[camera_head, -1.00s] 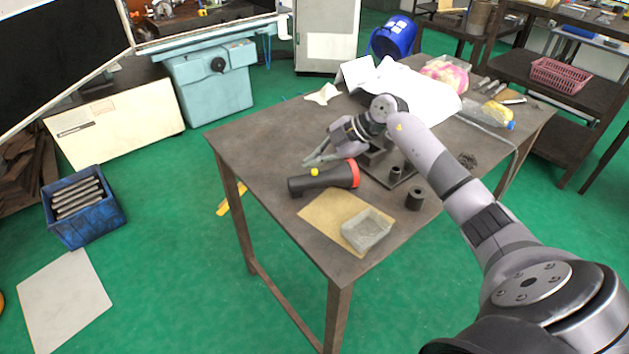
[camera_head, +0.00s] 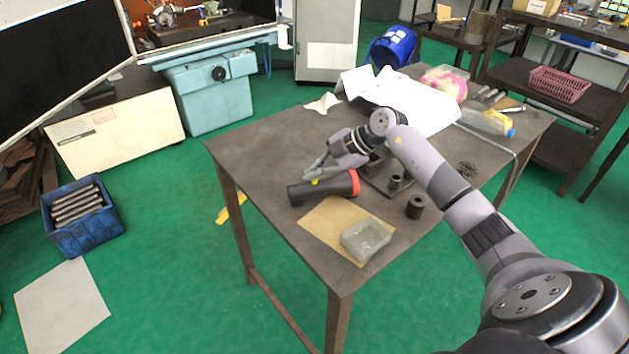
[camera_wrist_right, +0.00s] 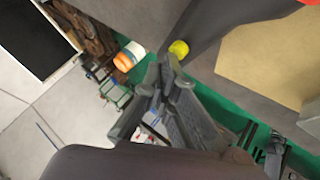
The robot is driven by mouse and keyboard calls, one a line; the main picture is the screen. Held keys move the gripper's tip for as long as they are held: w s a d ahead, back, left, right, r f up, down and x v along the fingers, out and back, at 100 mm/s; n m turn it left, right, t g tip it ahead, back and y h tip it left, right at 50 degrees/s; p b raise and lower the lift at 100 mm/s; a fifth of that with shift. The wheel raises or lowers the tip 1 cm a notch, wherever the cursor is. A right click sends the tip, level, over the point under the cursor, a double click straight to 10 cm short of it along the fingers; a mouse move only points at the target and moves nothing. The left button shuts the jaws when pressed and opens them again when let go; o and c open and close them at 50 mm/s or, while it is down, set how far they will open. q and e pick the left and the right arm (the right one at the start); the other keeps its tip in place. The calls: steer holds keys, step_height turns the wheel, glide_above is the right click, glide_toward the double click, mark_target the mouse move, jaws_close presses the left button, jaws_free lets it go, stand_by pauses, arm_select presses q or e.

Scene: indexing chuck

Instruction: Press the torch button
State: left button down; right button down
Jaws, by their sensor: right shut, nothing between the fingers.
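A black torch (camera_head: 318,190) with a red rim at its wide end lies on the table, its wide end to the right. Its yellow button (camera_head: 314,182) is partly covered by my right gripper in the head view. The button shows as a yellow knob (camera_wrist_right: 179,48) on the torch body (camera_wrist_right: 205,30) in the right wrist view. My right gripper (camera_head: 311,174) is shut and empty, its fingertips right at the button in the head view. In the wrist view the fingertips (camera_wrist_right: 166,62) appear close beside the button; I cannot tell whether they touch. My left gripper is not in view.
A dark cylinder (camera_head: 415,207) and a metal fixture stand to the right. White papers (camera_head: 420,100) lie behind.

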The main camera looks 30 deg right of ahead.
mark_target(315, 181)
steer(key=shift+f, duration=0.1)
stand_by(0.5)
steer(key=shift+f, duration=0.35)
steer(key=shift+s, duration=0.1)
steer(key=shift+r+p, duration=0.25)
steer(key=shift+p, duration=0.45)
steer(key=shift+r, duration=0.1)
step_height(315, 181, up, 6)
steer(key=p, duration=0.5)
steer(key=shift+p, duration=0.35)
